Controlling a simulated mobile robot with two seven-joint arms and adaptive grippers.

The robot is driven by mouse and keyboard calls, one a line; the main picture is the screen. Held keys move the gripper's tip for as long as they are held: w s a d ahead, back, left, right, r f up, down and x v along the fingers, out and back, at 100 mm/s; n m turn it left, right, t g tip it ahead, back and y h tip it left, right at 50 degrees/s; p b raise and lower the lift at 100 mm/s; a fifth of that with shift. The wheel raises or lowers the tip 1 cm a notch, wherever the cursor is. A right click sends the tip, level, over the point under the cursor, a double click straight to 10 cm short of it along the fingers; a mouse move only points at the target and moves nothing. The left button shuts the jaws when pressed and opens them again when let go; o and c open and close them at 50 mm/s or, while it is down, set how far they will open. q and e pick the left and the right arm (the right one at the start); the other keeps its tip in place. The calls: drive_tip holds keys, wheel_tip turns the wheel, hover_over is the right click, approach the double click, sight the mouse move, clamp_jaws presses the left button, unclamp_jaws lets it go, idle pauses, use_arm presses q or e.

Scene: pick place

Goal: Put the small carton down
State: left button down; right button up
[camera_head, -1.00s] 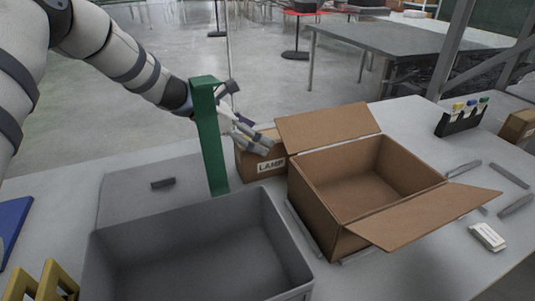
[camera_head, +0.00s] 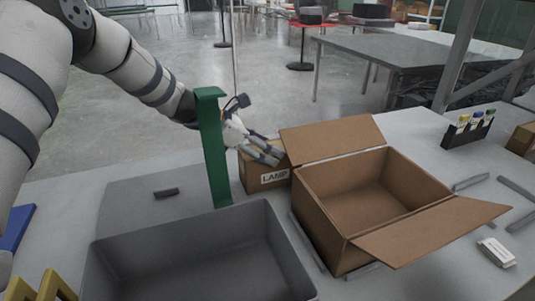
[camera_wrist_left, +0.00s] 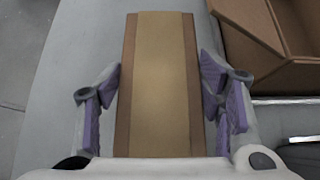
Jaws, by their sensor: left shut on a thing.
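The small carton (camera_head: 266,178) is a brown box with a LAMP label on its front. It is upright at table level, close beside the left side of the large open carton (camera_head: 335,224); I cannot tell whether its base touches the table. My left gripper (camera_head: 262,150) reaches over it from behind and is shut on it. In the left wrist view, the small carton (camera_wrist_left: 160,85) lies between the purple-padded fingers of the left gripper (camera_wrist_left: 167,90), its tan tape strip facing the camera. My right gripper is not in view.
A green upright post (camera_head: 214,150) stands left of the small carton, close to my left wrist. A grey bin (camera_head: 130,245) is in front. A black rack with bottles (camera_head: 468,130) and a small white box (camera_head: 497,252) are at the right.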

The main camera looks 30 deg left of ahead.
use_arm(q)
drive_tip(key=shift+r, duration=0.5)
drive_tip(key=a, duration=0.2)
drive_tip(key=a+b, duration=0.1)
drive_tip(key=a, duration=0.1)
drive_tip(key=shift+w+a+f, duration=0.1)
drive_tip(key=shift+w+f, duration=0.15)
drive_tip(key=shift+w, duration=0.05)
wheel_tip(320, 180, up, 14)
drive_tip(key=p, duration=0.1)
drive_tip(key=shift+r, duration=0.2)
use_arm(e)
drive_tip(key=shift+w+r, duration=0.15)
